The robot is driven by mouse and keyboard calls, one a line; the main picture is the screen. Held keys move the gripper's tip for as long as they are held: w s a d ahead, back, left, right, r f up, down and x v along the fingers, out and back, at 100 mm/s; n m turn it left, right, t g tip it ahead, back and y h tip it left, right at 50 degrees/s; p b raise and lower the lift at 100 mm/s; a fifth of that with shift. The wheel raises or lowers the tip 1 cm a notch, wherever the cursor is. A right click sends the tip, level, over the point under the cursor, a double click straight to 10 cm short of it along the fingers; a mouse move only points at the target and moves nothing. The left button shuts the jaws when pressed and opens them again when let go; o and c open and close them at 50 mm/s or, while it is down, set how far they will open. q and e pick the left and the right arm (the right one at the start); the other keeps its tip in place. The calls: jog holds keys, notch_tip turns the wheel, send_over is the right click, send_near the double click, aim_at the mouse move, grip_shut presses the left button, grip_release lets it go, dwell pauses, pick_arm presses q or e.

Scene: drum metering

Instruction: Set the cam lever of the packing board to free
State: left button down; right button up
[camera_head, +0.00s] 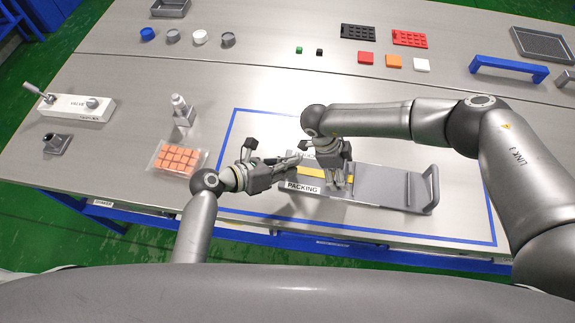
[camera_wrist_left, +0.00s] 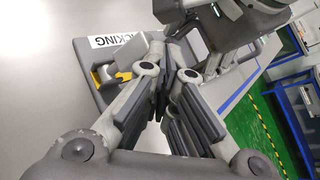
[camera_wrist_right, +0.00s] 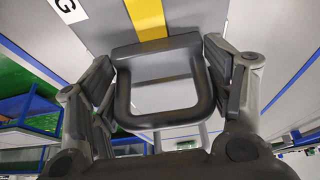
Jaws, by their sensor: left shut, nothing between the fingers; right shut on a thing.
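The grey packing board (camera_head: 383,186) lies on the table inside a blue outline, with a "PACKING" label (camera_head: 303,187) and yellow markings (camera_head: 312,171). An upright handle (camera_head: 433,188) stands at its right end. My left gripper (camera_head: 297,161) is shut and empty above the board's left part; its closed fingers show in the left wrist view (camera_wrist_left: 172,52). My right gripper (camera_head: 342,184) points down over the middle of the board. In the right wrist view its fingers are shut on the two sides of a grey loop handle (camera_wrist_right: 163,119). I cannot tell whether this loop is the cam lever.
A white valve block (camera_head: 75,107) is at far left. Coloured blocks, black and red trays (camera_head: 409,38) and a blue handle (camera_head: 509,67) lie at the back.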

pick_arm(q)
jog(key=shift+s+a, duration=0.3)
jog(key=shift+s, duration=0.05)
jog(key=s+a+r, duration=0.3)
jog(key=s+r, duration=0.5)
jog(key=r, duration=0.1)
jog(key=shift+a, duration=0.35)
jog(key=shift+w, duration=0.1)
